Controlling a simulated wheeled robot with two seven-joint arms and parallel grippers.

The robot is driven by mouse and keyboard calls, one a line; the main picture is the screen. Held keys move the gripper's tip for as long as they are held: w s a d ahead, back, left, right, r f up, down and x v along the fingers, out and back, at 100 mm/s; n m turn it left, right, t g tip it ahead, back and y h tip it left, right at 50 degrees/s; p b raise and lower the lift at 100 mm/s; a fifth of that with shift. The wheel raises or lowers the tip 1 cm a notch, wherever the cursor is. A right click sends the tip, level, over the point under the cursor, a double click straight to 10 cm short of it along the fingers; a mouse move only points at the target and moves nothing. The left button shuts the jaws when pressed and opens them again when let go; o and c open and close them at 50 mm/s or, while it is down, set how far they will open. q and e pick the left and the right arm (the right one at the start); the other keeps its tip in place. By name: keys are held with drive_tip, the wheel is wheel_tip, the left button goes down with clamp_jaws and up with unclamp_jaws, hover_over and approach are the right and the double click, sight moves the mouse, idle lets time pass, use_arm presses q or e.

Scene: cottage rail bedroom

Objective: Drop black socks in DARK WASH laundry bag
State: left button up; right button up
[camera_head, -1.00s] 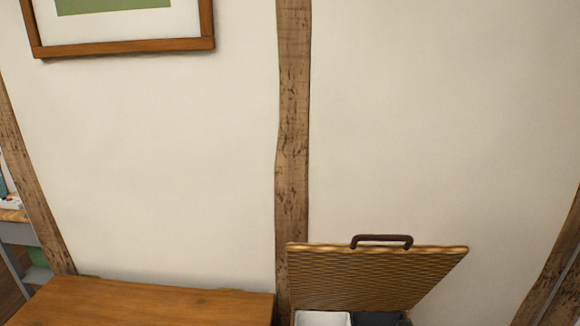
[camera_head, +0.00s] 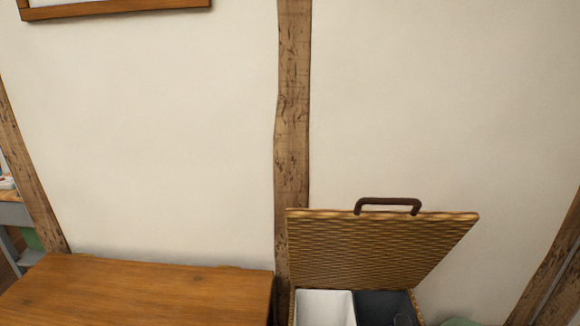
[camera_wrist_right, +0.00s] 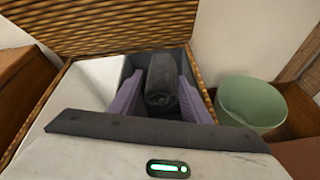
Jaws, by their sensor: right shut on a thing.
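A wicker hamper stands with its lid (camera_head: 380,250) raised against the wall. Inside are a white bag (camera_head: 324,306) on the left and a dark grey bag (camera_head: 383,304) on the right. No label is readable on either. In the right wrist view my right gripper (camera_wrist_right: 160,98) has its two purple fingers shut on a rolled black sock bundle (camera_wrist_right: 162,82). The bundle is over the dark right compartment; its exact height is unclear. The white bag (camera_wrist_right: 97,80) is just left of the fingers. My left gripper is out of view.
A green bin (camera_wrist_right: 252,102) stands right of the hamper. A wooden chest (camera_head: 140,290) is left of the hamper, with a bare top. The wall behind has a timber post (camera_head: 292,120).

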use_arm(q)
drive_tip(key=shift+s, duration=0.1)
use_arm(e)
drive_tip(key=o, duration=1.1)
drive_tip(key=shift+s+r, duration=0.15)
drive_tip(key=shift+s, duration=0.1)
use_arm(q)
drive_tip(key=p, duration=0.2)
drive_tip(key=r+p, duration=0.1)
drive_tip(key=p, duration=0.1)
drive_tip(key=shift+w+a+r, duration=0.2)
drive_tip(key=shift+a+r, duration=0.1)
use_arm(e)
drive_tip(key=v, duration=0.9)
drive_tip(key=shift+s, duration=0.4)
drive_tip(key=shift+a+r, duration=0.1)
